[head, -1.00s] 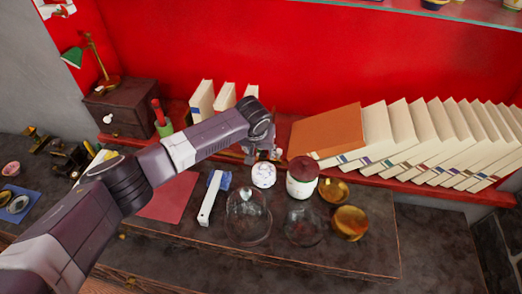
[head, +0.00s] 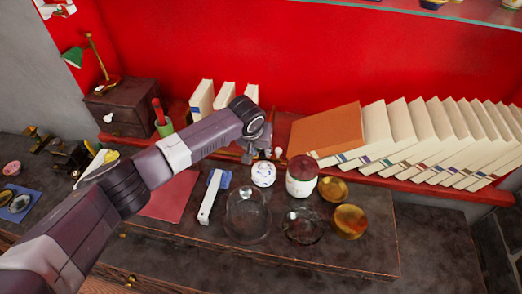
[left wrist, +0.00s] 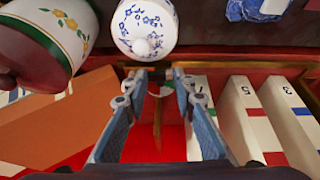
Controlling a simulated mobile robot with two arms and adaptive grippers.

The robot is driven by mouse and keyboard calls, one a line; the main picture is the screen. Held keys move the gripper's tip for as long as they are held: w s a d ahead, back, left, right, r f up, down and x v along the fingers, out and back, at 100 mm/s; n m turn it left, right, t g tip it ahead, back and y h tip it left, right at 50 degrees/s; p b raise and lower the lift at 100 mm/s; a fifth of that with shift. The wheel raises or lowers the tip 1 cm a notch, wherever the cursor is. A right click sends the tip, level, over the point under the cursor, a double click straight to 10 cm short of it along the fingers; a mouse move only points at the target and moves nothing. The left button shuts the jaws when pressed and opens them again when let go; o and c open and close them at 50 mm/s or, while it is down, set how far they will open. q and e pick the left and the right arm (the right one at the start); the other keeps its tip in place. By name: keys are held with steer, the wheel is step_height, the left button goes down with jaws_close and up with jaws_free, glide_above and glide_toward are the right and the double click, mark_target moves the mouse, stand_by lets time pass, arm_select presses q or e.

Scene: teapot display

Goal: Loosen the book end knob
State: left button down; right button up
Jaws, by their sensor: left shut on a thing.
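My left gripper (head: 257,146) reaches down to the front edge of the red shelf, between the upright books and the leaning orange book. In the left wrist view the gripper (left wrist: 159,78) has its two blue-padded fingers on either side of a small brownish piece (left wrist: 157,73). This piece seems to be the book end knob, and the jaws are shut on it. The fingers and wrist hide most of the knob and book end in the head view. My right gripper is in neither view.
A blue-and-white jar (head: 263,174) and a red-lidded jar (head: 301,177) stand close in front of the gripper. Upright white books (head: 201,99) are on its left, and the orange book (head: 326,130) leans on its right. Glass lids (head: 247,215) stand nearer the counter's front.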

arm_select(q)
steer(key=shift+a+h, duration=0.2)
steer(key=shift+h, duration=0.4)
steer(key=shift+w+a+f+n+g+h, duration=0.1)
steer(key=shift+n+g+h, duration=0.1)
steer(key=shift+h, duration=0.15)
steer(key=shift+a+f+n+g+h, duration=0.1)
steer(key=shift+n+h, duration=0.1)
steer(key=shift+h, duration=0.15)
steer(key=shift+a+f+h+b, duration=0.2)
steer(key=shift+h+b, duration=0.5)
steer(key=shift+h, duration=0.3)
steer(key=shift+w+a+r+n+h+b, duration=0.15)
steer(key=shift+n+h+b, duration=0.15)
steer(key=shift+h+b, duration=0.45)
steer(key=c, duration=1.6)
jaws_free()
steer(key=shift+r, duration=0.1)
